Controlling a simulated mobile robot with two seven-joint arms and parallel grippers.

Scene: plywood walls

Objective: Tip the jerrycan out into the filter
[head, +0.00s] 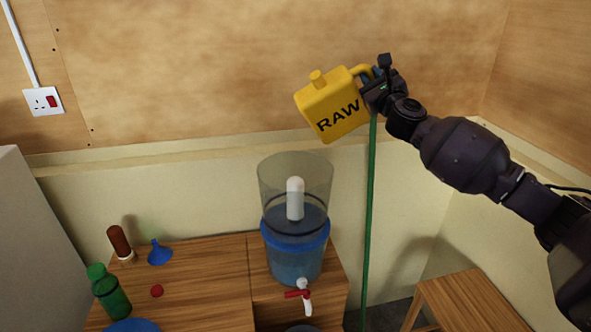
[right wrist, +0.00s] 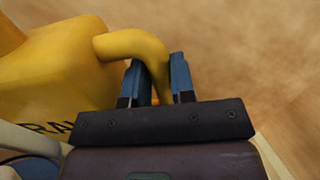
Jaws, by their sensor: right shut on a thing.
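The yellow jerrycan (head: 330,108), marked RAW, is held in the air above the filter, tilted a little with its capped or stubby spout (head: 317,77) on top toward the left. My right gripper (head: 372,77) is shut on its handle. In the right wrist view the two blue fingers (right wrist: 160,82) sit on either side of the yellow handle (right wrist: 135,45). The filter (head: 296,222) stands upright on the wooden cabinet, a clear open-topped vessel with a white candle inside, bluish water and a red-handled tap (head: 299,293). My left gripper is not in view.
The wooden cabinet top (head: 215,270) also holds a green bottle (head: 110,292), a blue funnel (head: 159,253), a brown cylinder (head: 119,242) and a small red cap (head: 157,291). A green hose or pole (head: 369,220) rises behind. A wooden stool (head: 470,300) stands at right.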

